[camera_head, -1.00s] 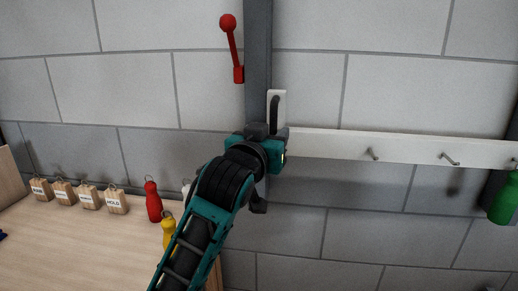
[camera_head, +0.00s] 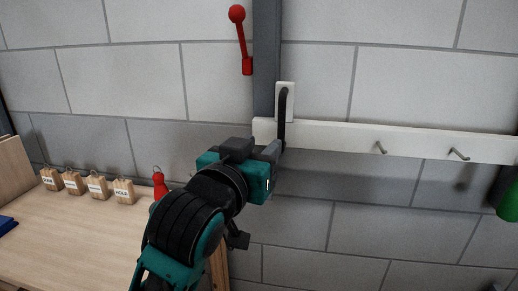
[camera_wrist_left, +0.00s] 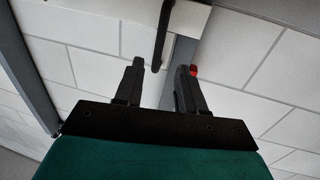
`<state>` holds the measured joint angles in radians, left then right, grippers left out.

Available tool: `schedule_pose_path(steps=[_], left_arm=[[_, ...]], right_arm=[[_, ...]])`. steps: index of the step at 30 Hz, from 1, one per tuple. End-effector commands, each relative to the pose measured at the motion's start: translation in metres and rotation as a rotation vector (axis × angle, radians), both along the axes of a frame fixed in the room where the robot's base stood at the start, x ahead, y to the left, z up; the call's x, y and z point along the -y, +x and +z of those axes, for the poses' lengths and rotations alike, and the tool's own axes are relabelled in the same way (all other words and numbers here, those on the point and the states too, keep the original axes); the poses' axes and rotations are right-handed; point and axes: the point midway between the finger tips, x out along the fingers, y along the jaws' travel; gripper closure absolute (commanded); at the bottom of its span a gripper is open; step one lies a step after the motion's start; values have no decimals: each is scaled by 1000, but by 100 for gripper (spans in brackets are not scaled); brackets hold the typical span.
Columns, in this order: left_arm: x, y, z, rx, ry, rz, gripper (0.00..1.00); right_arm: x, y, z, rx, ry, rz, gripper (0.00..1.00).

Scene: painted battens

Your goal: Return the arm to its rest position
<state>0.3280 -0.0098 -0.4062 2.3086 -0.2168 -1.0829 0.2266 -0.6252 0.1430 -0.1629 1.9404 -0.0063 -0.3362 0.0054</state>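My left arm comes up from the bottom in the head view. Its gripper (camera_head: 268,150) is in front of the wall, at the lower end of a black handle (camera_head: 283,115) on a white plate (camera_head: 293,103). In the left wrist view the two dark fingers (camera_wrist_left: 161,68) are apart with nothing gripped. The black handle's end (camera_wrist_left: 160,45) shows between the fingertips in that picture; I cannot tell how far beyond them it is. My right gripper is not in view.
A white batten (camera_head: 415,142) with metal hooks runs right along the block wall. A red lever (camera_head: 241,40) is above, by a grey post (camera_head: 266,60). At left, a wooden bench (camera_head: 75,235) holds several labelled wooden blocks (camera_head: 98,188) and a red bottle-shaped piece (camera_head: 159,185). A green piece (camera_head: 509,203) is at the right edge.

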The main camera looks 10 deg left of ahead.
Motion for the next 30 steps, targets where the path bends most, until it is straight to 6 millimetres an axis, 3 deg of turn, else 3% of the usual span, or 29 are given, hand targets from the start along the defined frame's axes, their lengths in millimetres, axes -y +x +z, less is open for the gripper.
schedule_pose_path(steps=[2,5,8,11,15,18,21,25,30], left_arm=[[0,1,-3,-5,2,0,61],[-2,3,-24,-36,11,-1,61],[-8,6,-72,-104,29,-2,61],[-18,-1,-142,-197,52,-6,61],[-35,-32,-242,-325,84,-13,61],[-50,-67,-307,-411,102,-15,61],[-65,-107,-358,-484,119,-15,61],[-80,-151,-399,-548,135,-14,61],[-89,-177,-420,-581,143,-11,61]], right_arm=[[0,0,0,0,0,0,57],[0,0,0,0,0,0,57],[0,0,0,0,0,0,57],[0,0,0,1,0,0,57],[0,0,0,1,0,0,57],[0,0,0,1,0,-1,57],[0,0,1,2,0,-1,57],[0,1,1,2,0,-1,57],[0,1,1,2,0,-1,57]])
